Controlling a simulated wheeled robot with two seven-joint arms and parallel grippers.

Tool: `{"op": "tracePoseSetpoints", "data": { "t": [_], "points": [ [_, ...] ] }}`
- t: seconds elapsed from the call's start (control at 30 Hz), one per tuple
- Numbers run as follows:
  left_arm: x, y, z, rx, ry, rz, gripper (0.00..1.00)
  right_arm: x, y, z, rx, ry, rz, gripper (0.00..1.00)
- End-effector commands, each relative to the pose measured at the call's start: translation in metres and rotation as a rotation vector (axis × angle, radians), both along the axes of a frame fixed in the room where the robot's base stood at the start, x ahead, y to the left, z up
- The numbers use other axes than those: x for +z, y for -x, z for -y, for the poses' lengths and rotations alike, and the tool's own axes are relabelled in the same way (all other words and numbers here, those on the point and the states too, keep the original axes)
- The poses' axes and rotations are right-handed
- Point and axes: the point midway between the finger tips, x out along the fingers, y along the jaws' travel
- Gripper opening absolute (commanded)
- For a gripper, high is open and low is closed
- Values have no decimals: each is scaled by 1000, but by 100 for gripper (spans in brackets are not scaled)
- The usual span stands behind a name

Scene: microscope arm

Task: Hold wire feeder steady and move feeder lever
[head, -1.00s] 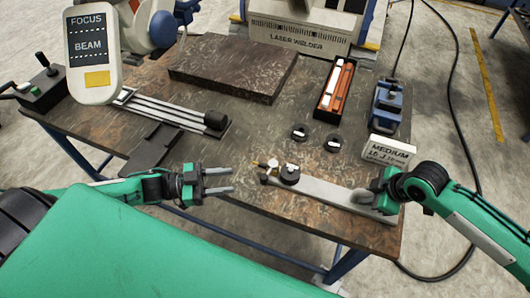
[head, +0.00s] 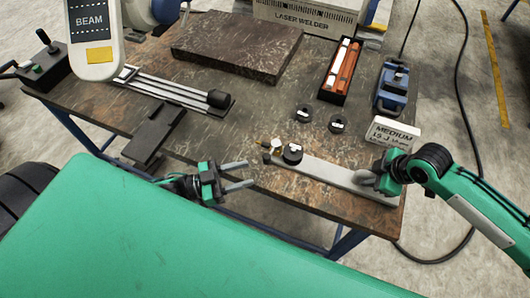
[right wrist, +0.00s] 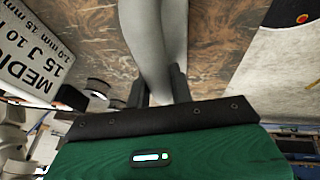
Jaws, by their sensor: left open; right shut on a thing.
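The wire feeder (head: 335,175) is a long pale grey bar lying along the table's front right. Its left end carries a round black knob (head: 292,154), a small pale dial (head: 276,147) and a brass tip; I cannot tell clearly which part is the lever. My right gripper (head: 370,180) is shut on the feeder's right end. In the right wrist view, the grey bar (right wrist: 150,40) runs between my dark fingers (right wrist: 158,88). My left gripper (head: 250,174) is open and empty, its fingers pointing right, just left of the feeder's knob end and apart from it.
A white "MEDIUM" block (head: 392,132) stands close behind my right gripper. Two black round pieces (head: 320,120) lie behind the feeder. A black box of rods (head: 342,72), a blue device (head: 392,88) and a dark slab (head: 236,46) are farther back. The table edge runs below my left gripper.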

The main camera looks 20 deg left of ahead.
Motion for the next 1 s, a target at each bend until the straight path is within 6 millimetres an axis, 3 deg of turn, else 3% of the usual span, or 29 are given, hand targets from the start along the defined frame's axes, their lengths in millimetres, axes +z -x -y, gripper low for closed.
{"op": "tracePoseSetpoints", "data": {
  "t": [0.2,0.4,0.7,1.0],
  "points": [
    [2,10,25,136,38,9,42,1,0,-1,1,-2,3,0],
    [3,16,33,281,44,2,42,1,0,-1,1,-2,3,0],
    [0,29,25,513,10,-41,42,2,0,-1,1,-2,3,0],
    [-4,38,13,636,-29,-76,42,2,-1,-1,1,-3,2,0]
  ]
}}
